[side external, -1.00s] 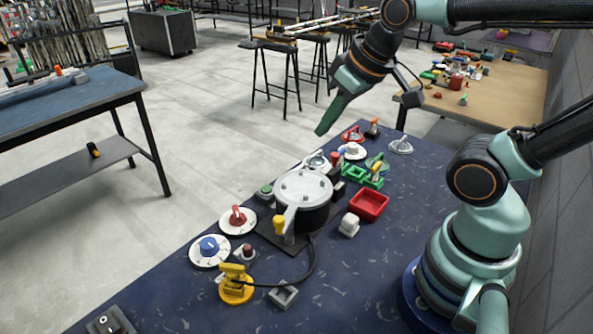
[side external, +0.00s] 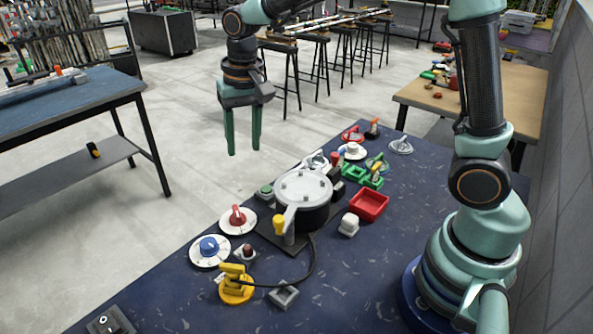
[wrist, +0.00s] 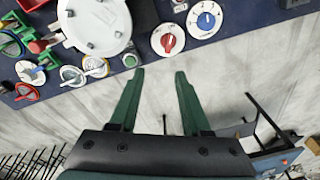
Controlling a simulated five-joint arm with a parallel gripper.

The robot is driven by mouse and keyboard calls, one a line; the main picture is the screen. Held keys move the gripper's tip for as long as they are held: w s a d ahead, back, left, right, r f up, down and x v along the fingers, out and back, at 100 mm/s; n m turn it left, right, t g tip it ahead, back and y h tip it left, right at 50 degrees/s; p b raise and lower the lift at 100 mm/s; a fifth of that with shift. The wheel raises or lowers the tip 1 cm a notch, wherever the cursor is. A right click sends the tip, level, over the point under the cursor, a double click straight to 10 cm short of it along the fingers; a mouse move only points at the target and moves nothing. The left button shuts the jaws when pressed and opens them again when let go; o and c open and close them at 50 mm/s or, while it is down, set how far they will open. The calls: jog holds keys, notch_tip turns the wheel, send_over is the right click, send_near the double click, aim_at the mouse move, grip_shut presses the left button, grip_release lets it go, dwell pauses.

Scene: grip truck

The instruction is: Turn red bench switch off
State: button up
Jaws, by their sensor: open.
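A red knob on a white dial (side external: 237,219) sits on the blue bench near its left edge. It also shows in the wrist view (wrist: 168,40), just beyond my fingertips. A red ring-shaped switch with a lever (side external: 353,134) is at the bench's far end; I cannot tell which of these the task names. A small dark red button (side external: 247,251) sits near the first dial. My gripper (side external: 244,151) is open and empty, pointing down, above and beyond the bench's left edge. In the wrist view its fingers (wrist: 160,71) are apart with only floor between them.
A blue knob dial (side external: 209,249) stands beside the red one. A grey lidded pot (side external: 303,188) with a yellow-ended handle, a yellow device (side external: 236,284) with a black cable, and a red tray (side external: 369,205) crowd the bench (side external: 385,275). The bench front is freer.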

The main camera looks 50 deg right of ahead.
jog(key=m+g, duration=0.1)
send_over(236, 210)
notch_tip(236, 210, down, 4)
notch_tip(236, 210, down, 13)
jog(key=shift+r, duration=0.1)
dwell(0.3)
grip_shut()
